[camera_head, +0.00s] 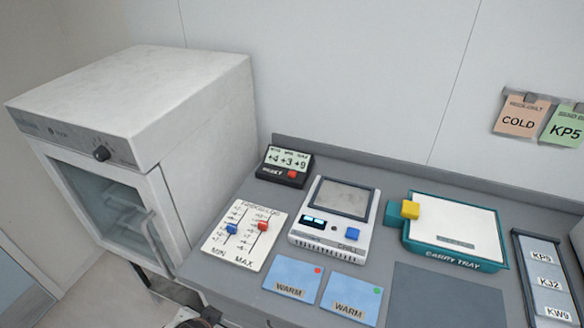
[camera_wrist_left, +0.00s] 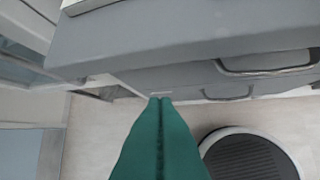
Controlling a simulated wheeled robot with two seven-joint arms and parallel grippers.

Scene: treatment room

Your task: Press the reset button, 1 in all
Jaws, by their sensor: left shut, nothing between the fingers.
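A small black box (camera_head: 284,177) with a lit display reading "+4 +3 +9" stands at the back of the grey counter, beside the white cabinet. Its front carries a label that seems to read "RESET" and a red button (camera_head: 292,174). My left gripper (camera_wrist_left: 160,99) shows in the left wrist view as two teal fingers, shut together and empty. It is in front of the counter, apart from the box, over the floor. In the head view only a bit of an arm shows at the bottom edge. The box and button are not in the wrist view. My right gripper is not in view.
A slider panel (camera_head: 225,254), a device with screen and blue button (camera_head: 352,234), blue WARM cards (camera_head: 292,278) and a teal-rimmed tray (camera_head: 455,263) lie around the box. A tall white cabinet (camera_head: 125,100) stands left. Drawer handles (camera_wrist_left: 265,70) protrude below the countertop.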

